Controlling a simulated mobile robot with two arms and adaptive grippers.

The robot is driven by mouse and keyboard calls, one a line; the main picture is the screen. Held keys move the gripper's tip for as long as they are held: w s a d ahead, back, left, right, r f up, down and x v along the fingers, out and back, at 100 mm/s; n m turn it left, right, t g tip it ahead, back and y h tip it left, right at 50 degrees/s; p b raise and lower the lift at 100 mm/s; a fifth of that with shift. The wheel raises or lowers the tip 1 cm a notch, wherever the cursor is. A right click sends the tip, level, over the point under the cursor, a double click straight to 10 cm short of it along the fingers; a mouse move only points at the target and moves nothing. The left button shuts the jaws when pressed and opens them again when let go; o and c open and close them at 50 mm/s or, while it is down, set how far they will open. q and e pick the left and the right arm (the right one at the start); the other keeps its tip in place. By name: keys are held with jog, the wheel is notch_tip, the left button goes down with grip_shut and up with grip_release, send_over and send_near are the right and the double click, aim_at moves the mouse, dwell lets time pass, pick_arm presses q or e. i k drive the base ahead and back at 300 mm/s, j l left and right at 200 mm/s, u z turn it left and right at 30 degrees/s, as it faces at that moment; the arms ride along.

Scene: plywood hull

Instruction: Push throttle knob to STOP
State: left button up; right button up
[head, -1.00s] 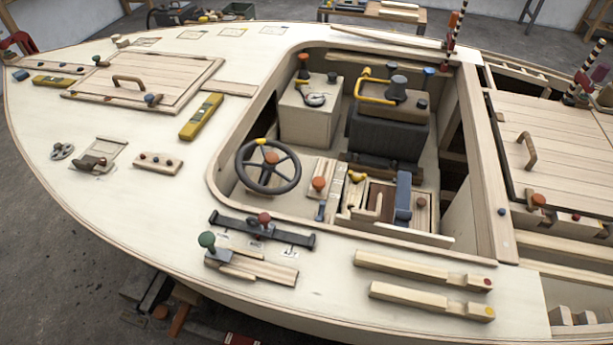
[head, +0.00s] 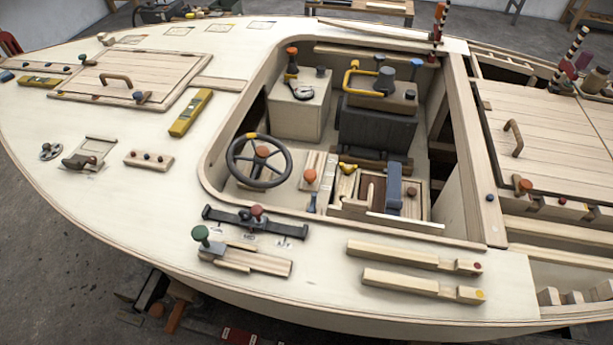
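A dark red knob (head: 256,211) sits near the middle of a black slide rail (head: 285,230) on the pale deck, in front of the cockpit. Small labels lie on the deck along the front of the rail. The middle one seems to read MID; the others are too small to read. I take this knob to be the throttle knob, but no label naming it is legible. Neither of my grippers shows in the head view.
A green knob (head: 200,233) on a wooden latch stands just in front of the rail's left end. Two wooden bars (head: 405,256) lie to its right. The steering wheel (head: 258,162) and an orange knob (head: 310,176) stand behind it.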

aim_at(309, 175)
jog(key=k+u, duration=0.15)
jog(key=u, duration=0.25)
jog(key=k+j+u, duration=0.1)
jog(key=u, duration=0.3)
jog(key=k+j+u, duration=0.15)
jog(key=u, duration=0.25)
